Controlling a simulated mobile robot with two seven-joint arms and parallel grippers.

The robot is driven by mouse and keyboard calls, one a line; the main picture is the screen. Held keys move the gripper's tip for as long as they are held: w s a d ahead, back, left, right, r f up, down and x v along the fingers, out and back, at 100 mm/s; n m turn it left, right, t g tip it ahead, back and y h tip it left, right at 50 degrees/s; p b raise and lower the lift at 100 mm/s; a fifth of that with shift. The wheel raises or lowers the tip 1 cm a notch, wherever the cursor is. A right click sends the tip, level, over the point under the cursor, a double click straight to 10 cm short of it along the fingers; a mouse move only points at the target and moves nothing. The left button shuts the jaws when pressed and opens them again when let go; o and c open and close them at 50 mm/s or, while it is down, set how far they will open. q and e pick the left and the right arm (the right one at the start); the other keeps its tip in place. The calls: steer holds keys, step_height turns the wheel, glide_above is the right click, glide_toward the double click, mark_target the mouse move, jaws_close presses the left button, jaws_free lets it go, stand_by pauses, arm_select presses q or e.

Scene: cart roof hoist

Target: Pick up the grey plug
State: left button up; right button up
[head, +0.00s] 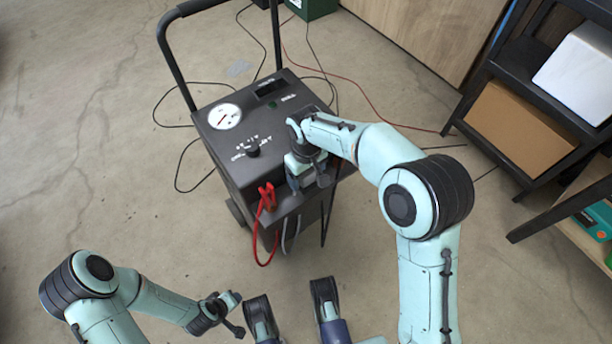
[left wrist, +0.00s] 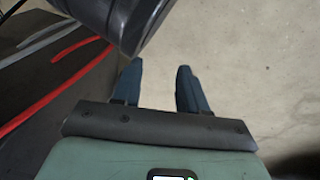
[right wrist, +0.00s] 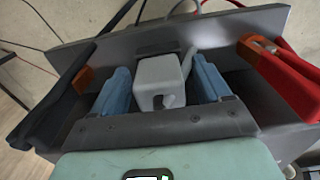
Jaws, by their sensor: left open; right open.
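The grey plug (right wrist: 158,84) is a pale grey block in the right wrist view, at the cart's front ledge (right wrist: 225,30), with a grey cable at its top right. My right gripper (right wrist: 160,75) is open, with one blue finger on each side of the plug; a narrow gap shows at the left, and I cannot tell if the right finger touches. In the head view my right gripper (head: 306,172) is over the front of the dark cart (head: 225,155) and hides the plug. My left gripper (left wrist: 160,70) is open and empty, away from the plug.
A red clamp (right wrist: 285,75) is close to the right of my right gripper, and a black clamp (right wrist: 62,105) is to its left. Cables lie on the floor around the cart. A dark shelf (head: 500,75) with boxes stands at the right. The floor at the left is clear.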

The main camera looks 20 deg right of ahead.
steer(key=c, duration=1.4)
step_height(320, 180, up, 4)
steer(key=shift+f+p, duration=0.1)
steer(key=shift+p, duration=0.5)
arm_select(q)
steer(key=s+d+r+g+h+p, duration=0.1)
steer(key=s+d+r+p, duration=0.3)
steer(key=s+r, duration=0.2)
steer(key=shift+r+m+g+p, duration=0.3)
steer(key=shift+r+g+p, duration=0.1)
steer(key=shift+r, duration=0.3)
arm_select(e)
step_height(320, 180, up, 16)
arm_select(q)
steer(key=shift+d, duration=0.1)
steer(key=shift+r+p, duration=0.35)
steer(key=shift+r, duration=0.1)
